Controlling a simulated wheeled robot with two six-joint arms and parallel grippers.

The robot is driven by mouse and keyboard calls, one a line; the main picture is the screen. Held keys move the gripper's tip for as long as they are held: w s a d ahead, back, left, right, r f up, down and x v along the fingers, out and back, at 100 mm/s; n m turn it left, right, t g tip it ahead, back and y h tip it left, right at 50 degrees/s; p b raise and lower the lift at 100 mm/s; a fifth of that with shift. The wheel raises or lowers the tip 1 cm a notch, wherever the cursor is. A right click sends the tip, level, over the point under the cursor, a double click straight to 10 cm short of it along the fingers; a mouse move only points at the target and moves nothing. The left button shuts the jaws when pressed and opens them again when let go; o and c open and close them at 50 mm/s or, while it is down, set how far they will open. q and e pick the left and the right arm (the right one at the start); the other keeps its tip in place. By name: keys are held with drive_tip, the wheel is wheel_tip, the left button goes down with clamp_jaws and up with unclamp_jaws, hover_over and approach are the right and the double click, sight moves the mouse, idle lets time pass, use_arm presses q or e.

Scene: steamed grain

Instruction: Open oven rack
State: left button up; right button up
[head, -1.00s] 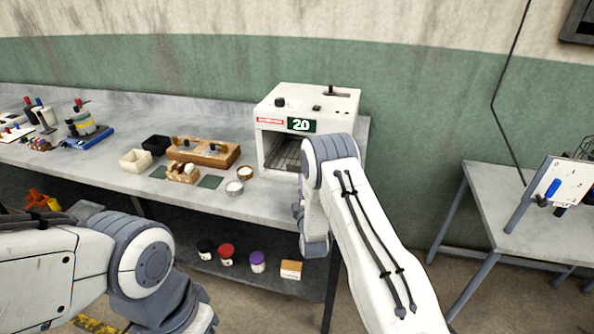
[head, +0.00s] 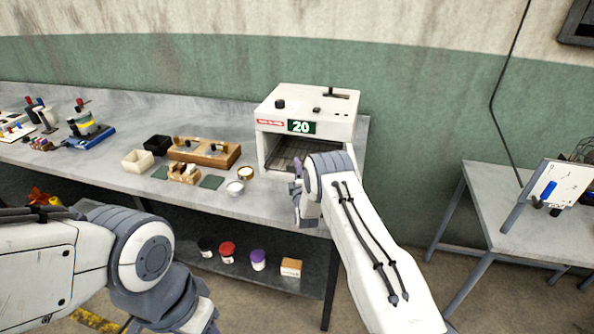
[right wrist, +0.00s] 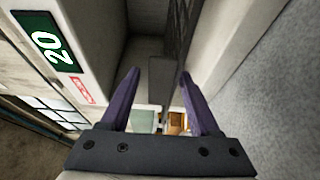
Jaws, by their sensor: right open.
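The white oven (head: 308,103) stands at the right end of the long table, its front open and its display reading 20. The dark wire rack (head: 290,157) lies inside, low in the opening; my right arm hides part of it. My right gripper (head: 297,172) is in front of the opening. In the right wrist view my right gripper (right wrist: 158,78) is open, with its two purple fingers apart. The rack (right wrist: 176,45) shows edge-on between and beyond the fingertips there; I cannot tell whether they touch it. My left arm is at the lower left, its fingers not visible.
Two small round dishes (head: 235,187), a wooden block holder (head: 204,152) and black and white trays (head: 136,160) sit left of the oven. Jars (head: 227,253) stand on the lower shelf. A second table (head: 520,190) is at the right.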

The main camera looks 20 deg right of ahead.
clamp_jaws()
